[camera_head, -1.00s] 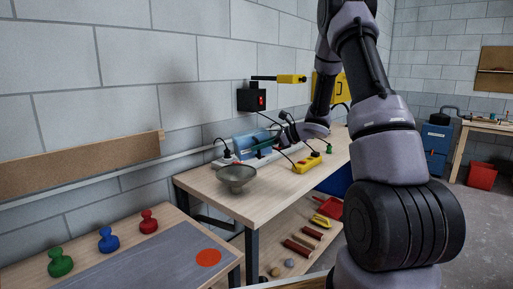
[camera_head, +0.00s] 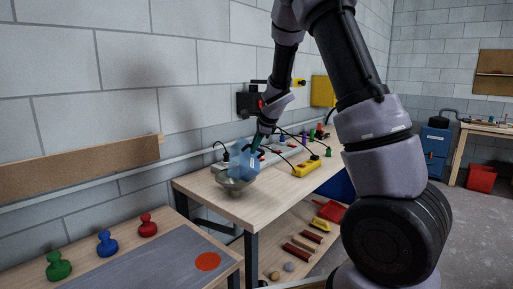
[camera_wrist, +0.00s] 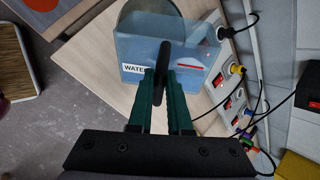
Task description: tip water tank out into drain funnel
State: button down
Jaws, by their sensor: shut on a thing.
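The water tank is a translucent blue box (camera_head: 242,167) with a white label that starts "WATE" in the wrist view (camera_wrist: 129,60). My gripper (camera_head: 257,141) is shut on its black handle (camera_wrist: 163,60), with the green fingers on both sides of it. The drain funnel is a grey bowl (camera_head: 235,186) near the bench's front left corner, and its rim also shows behind the tank in the wrist view (camera_wrist: 146,8). The tank is at the funnel and overlaps its rim in the head view. I cannot tell whether water is flowing out.
A power strip (camera_wrist: 233,100) with plugs and cables lies along the wall side of the bench (camera_head: 215,195). A yellow box (camera_head: 307,167) with a cable sits to the right. Red, blue and green knobbed pieces (camera_head: 107,244) stand on the nearer left table.

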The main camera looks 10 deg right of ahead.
aim_at(248, 155)
jog(key=shift+a+h, duration=0.15)
jog(key=shift+h, duration=0.35)
jog(key=shift+s+a+f+n+h, duration=0.1)
jog(key=shift+a+f+n+h, duration=0.25)
jog(key=shift+h, duration=0.4)
jog(key=shift+a+f+n+h, duration=0.1)
jog(key=shift+a+n+h, duration=0.1)
jog(key=shift+a+h, duration=0.4)
jog(key=shift+s+a+f+n+h, duration=0.1)
jog(key=shift+a+f+n+h, duration=0.2)
jog(key=shift+h, duration=0.55)
jog(key=shift+a+r+n+t+h, duration=0.3)
jog(key=shift+a+h, duration=0.3)
jog(key=shift+h, duration=0.3)
jog(key=shift+a+r+n+t+h, duration=0.15)
jog(key=shift+a+n+t+h, duration=0.1)
jog(key=shift+a+h, duration=0.5)
jog(key=shift+s+r+h, duration=0.1)
jog(key=shift+r+h, duration=0.05)
jog(key=shift+h, duration=0.1)
